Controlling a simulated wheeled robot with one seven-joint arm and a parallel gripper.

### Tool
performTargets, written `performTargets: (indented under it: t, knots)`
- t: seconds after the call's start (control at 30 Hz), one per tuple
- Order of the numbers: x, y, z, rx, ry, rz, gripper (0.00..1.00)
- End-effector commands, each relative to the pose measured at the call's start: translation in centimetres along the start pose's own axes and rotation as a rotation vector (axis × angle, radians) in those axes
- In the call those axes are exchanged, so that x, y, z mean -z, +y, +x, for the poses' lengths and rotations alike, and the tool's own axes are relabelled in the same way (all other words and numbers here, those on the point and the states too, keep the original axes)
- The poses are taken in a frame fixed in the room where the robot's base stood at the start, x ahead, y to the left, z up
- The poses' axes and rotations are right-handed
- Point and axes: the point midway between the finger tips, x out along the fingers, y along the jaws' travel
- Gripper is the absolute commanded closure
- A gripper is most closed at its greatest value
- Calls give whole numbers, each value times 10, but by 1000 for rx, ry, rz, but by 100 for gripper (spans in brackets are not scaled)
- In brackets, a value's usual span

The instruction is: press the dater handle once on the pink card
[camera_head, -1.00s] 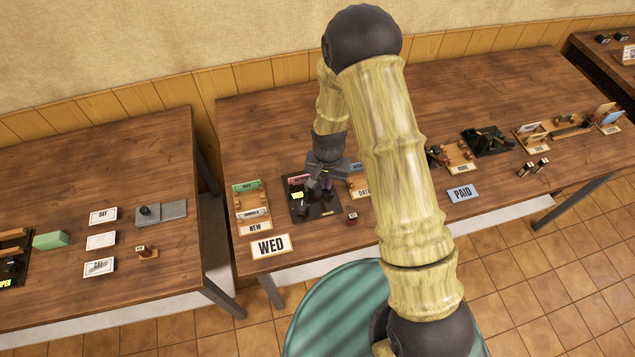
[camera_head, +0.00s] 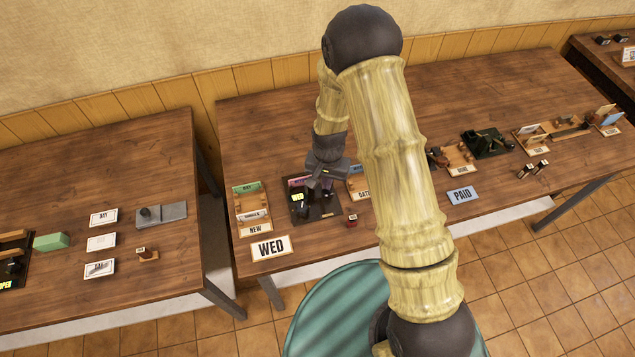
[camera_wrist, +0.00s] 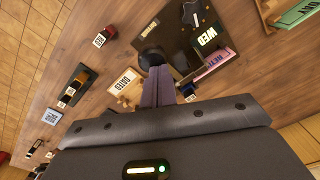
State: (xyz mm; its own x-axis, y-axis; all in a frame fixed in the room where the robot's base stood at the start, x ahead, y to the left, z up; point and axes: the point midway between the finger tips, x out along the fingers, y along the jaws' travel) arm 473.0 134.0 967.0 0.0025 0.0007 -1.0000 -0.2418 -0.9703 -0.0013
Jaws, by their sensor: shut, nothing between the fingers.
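The dater stands on a dark base board (camera_head: 313,214) near the front left of the middle table. A lit label reading WED (camera_head: 298,196) is on it, and shows in the wrist view too (camera_wrist: 207,36). The pink card (camera_wrist: 214,64) stands at the edge of the board in the wrist view; in the head view it is small and partly hidden. A round black knob (camera_wrist: 151,55), which looks like the dater's handle, sits just past my fingertips. My gripper (camera_wrist: 160,72) is shut and empty, above and beside the knob; I cannot tell whether it touches. In the head view my gripper (camera_head: 325,180) partly covers the dater.
A wooden rack with a green card (camera_head: 246,187) stands left of the board. A WED sign (camera_head: 270,248) lies in front. A small stamp (camera_head: 351,220) and a wooden dater holder (camera_wrist: 128,88) are close by. My arm hides part of the table.

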Motion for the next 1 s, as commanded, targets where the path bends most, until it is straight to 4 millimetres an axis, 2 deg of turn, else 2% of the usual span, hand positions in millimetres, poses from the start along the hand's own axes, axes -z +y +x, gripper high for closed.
performTargets:
  t: [1.0]
  knots:
    - [-1, 0, -25, -2, -4, -1, 100]
